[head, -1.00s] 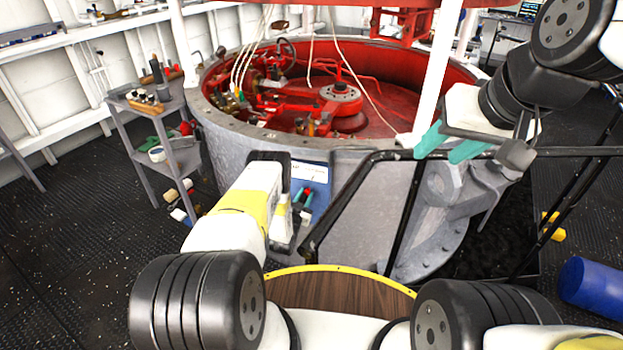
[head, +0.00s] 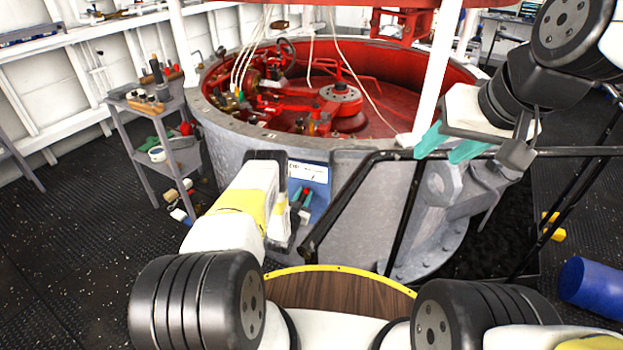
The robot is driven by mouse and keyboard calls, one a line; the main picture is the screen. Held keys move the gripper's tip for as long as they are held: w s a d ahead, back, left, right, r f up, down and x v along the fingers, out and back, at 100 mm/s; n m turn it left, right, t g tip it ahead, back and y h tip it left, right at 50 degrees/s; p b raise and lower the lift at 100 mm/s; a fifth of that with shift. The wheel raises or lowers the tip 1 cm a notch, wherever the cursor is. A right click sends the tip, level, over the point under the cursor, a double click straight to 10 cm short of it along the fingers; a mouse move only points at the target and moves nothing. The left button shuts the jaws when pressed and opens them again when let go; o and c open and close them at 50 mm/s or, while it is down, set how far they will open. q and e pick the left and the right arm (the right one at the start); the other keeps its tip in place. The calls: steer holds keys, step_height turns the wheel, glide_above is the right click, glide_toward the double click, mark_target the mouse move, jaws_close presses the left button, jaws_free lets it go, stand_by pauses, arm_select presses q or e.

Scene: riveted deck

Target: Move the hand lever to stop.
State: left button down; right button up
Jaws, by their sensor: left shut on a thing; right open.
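A blue panel (head: 318,184) with a white label strip (head: 307,171) is fixed to the grey side of the large round drum. My own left wrist hides most of the lever and the panel's left part, so the lever's position against any stop mark cannot be read. My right gripper (head: 449,148) is open and empty, in front of the drum's right side near a black rail.
The black handrail (head: 480,154) runs across the right side, with a bent post down towards the panel. A grey shelf cart (head: 160,140) with tools stands at the left. A blue cylinder (head: 597,289) lies on the floor at the right.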

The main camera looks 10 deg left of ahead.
arm_select(q)
steer(key=a+n, duration=0.1)
steer(key=a, duration=0.1)
steer(key=a+r+n, duration=0.1)
steer(key=a+n, duration=0.1)
steer(key=w+a+n, duration=0.1)
steer(key=a, duration=0.2)
steer(key=shift+w+r+n, duration=0.1)
steer(key=shift+r+n, duration=0.15)
steer(key=shift+n, duration=0.05)
steer(key=c, duration=1.2)
jaws_free()
steer(key=shift+f, duration=0.1)
glide_toward(290, 183)
steer(key=shift+s, duration=0.8)
